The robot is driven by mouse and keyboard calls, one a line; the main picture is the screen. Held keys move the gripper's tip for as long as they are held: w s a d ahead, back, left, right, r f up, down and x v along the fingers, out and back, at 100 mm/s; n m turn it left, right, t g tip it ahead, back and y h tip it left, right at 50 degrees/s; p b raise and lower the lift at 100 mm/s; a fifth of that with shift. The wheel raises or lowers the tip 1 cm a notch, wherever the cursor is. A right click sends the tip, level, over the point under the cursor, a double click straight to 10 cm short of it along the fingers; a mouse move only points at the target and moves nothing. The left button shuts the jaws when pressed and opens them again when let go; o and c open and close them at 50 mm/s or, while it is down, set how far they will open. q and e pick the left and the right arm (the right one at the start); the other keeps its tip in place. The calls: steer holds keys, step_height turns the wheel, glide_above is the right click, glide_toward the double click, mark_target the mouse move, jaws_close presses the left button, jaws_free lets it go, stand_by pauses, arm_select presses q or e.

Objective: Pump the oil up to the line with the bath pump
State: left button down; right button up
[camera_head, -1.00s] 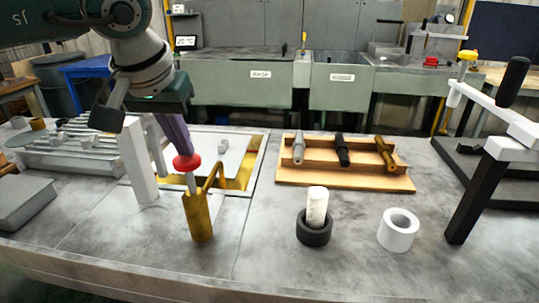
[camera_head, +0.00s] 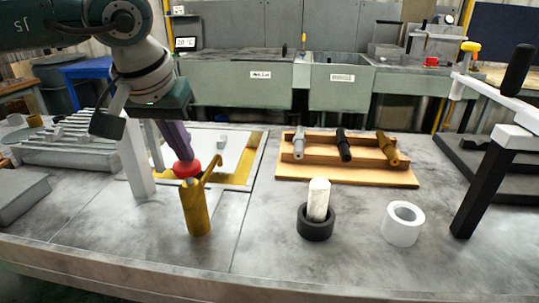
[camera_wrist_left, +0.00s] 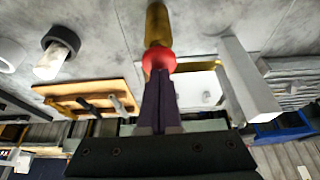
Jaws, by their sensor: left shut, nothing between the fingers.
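The bath pump is a brass cylinder (camera_head: 197,212) with a side spout and a red knob (camera_head: 187,169) on top, standing upright on the bench. My left gripper (camera_head: 182,158) comes down from above, shut and empty, with its purple fingertips against the red knob. The knob sits close above the cylinder, with almost no rod showing. In the left wrist view the shut fingers (camera_wrist_left: 158,80) meet the knob (camera_wrist_left: 158,61), with the brass body (camera_wrist_left: 158,25) beyond. Behind the pump lies a pale bath (camera_head: 262,150) with yellow-brown oil (camera_head: 248,165) along its edges. I cannot make out a level line. My right gripper is out of view.
A white post (camera_head: 136,160) stands just left of the pump. To the right are a wooden rack (camera_head: 345,175) with three handled tools, a dark ring (camera_head: 315,226) holding a white cylinder (camera_head: 318,198), and a white ring (camera_head: 402,224). The bench front is clear.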

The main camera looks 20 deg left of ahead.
arm_select(q)
steer(key=shift+r+p, duration=1.9)
steer(key=shift+r, duration=0.75)
step_height(320, 180, up, 5)
steer(key=p, duration=0.3)
steer(key=shift+d, duration=0.1)
